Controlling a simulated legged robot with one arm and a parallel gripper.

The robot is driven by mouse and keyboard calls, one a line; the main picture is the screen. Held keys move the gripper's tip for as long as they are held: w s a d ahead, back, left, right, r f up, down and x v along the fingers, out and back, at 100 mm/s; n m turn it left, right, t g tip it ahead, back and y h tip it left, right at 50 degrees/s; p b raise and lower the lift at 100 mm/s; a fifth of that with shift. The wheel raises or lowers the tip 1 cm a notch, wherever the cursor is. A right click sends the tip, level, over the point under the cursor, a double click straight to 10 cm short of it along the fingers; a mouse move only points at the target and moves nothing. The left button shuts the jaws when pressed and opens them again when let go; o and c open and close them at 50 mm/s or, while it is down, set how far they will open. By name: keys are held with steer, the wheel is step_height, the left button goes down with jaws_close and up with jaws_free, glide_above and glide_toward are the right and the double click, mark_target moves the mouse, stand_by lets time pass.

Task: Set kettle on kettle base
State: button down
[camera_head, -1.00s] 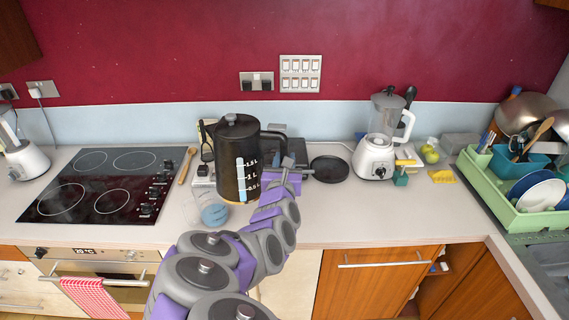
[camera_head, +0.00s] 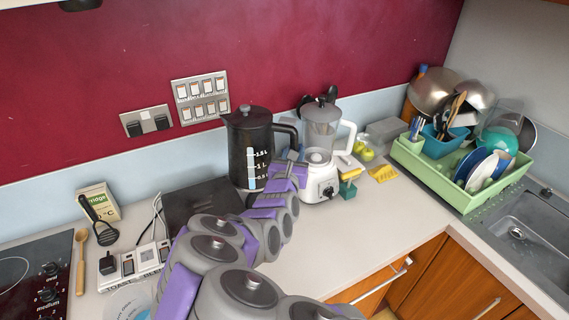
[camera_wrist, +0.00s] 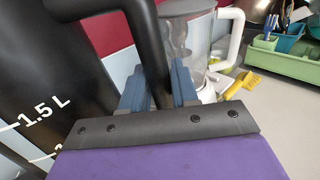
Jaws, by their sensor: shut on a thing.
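The black kettle (camera_head: 250,150), with a white litre scale, stands upright in the head view, just left of the blender. My gripper (camera_head: 292,168) is shut on its handle at the right side. In the wrist view, the blue fingers of my gripper (camera_wrist: 158,92) close on both sides of the black handle (camera_wrist: 150,50), and the kettle body (camera_wrist: 40,90) fills the left. The round black kettle base is hidden now, behind the kettle and my arm. I cannot tell whether the kettle's bottom touches it.
The white blender (camera_head: 320,160) stands close to the right of the kettle. A dark flat-topped thing (camera_head: 195,205) lies to its left. A green dish rack (camera_head: 440,175) stands right; the front counter is clear.

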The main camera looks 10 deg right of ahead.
step_height(320, 180, down, 16)
steer(key=w+d+m+g+h+b, duration=0.1)
steer(key=d+m+g+h+b, duration=0.1)
steer(key=m+h+b, duration=0.1)
steer(key=shift+w+d+f+g+h+b, duration=0.2)
steer(key=shift+d+g+h+b, duration=0.15)
steer(key=shift+h+b, duration=0.6)
steer(key=shift+s+d+p, duration=0.1)
steer(key=shift+s+p, duration=0.1)
steer(key=shift+p, duration=0.15)
stand_by(1.3)
steer(key=shift+f, duration=0.65)
stand_by(0.5)
steer(key=c, duration=1.1)
jaws_free()
steer(key=shift+c, duration=0.2)
steer(key=shift+f, duration=0.1)
